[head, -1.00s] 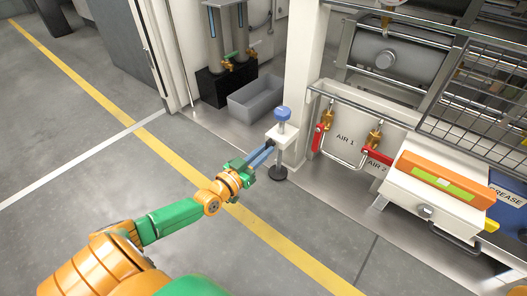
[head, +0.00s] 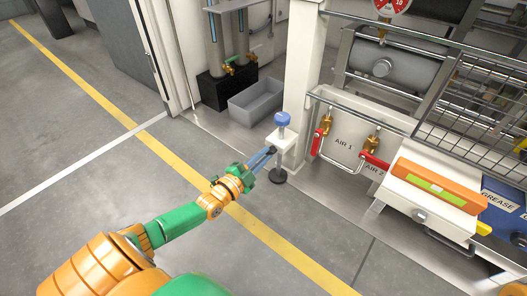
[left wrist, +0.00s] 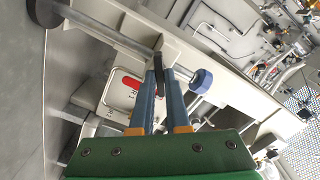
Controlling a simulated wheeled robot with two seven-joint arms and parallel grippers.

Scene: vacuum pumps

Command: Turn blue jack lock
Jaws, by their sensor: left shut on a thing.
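The jack stands upright at the corner of the white machine frame. It has a blue knob (head: 282,119) on top, a white bracket and a round black foot (head: 278,176). My left gripper (head: 271,152) reaches it from the lower left, below the blue knob. In the left wrist view, the two blue-grey fingers are shut on a small black lock handle (left wrist: 158,72) beside the jack's rod. The blue knob (left wrist: 201,81) is just right of the fingertips, clear of them. The fingers hide part of the handle.
A grey bin (head: 256,100) lies behind the jack on the left. Red-handled AIR valves (head: 317,142) and a bent metal bar (head: 345,168) are close on the right. The floor around my left arm is clear.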

